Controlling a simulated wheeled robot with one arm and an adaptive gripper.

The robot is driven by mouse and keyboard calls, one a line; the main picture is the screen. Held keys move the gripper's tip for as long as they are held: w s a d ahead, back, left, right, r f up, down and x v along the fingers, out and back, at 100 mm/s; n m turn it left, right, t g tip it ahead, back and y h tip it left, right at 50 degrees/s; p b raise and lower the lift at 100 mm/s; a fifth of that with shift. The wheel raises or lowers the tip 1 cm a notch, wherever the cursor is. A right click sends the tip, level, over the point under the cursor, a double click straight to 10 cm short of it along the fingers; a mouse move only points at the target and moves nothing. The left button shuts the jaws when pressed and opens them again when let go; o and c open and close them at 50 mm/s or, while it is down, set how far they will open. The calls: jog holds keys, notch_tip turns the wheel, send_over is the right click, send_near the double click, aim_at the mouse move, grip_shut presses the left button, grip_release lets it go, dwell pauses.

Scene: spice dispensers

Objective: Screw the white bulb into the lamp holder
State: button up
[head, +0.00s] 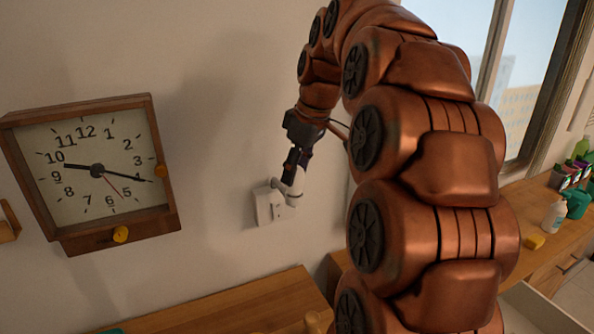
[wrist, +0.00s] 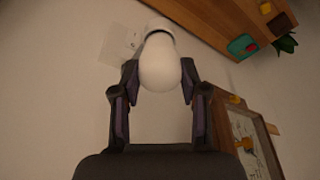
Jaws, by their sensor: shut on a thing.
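The white bulb (wrist: 160,68) is between the two fingertips of my gripper (wrist: 159,84) in the wrist view, its round end toward my palm. My gripper is shut on it. The far end of the bulb meets a white cylindrical part of the lamp holder (wrist: 157,27), with a dark line between them. I cannot tell how deep the bulb sits. In the head view the lamp holder (head: 266,206) is a white box on the wall, and my gripper (head: 293,178) is right at it. The bulb is hard to separate from the holder there.
A wooden wall clock (head: 92,172) hangs to the left of the holder. A wooden counter (head: 225,305) runs below it. My arm hides much of the middle.

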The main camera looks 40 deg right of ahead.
jog(key=m+h, duration=0.1)
jog(key=m, duration=0.4)
jog(key=shift+a, duration=0.1)
jog(key=m+h, duration=0.1)
jog(key=m, duration=0.3)
jog(key=shift+a+m+h, duration=0.1)
jog(key=shift+m+h, duration=0.3)
jog(key=m+g+p, duration=0.1)
jog(key=m, duration=0.3)
jog(key=shift+m+h, duration=0.4)
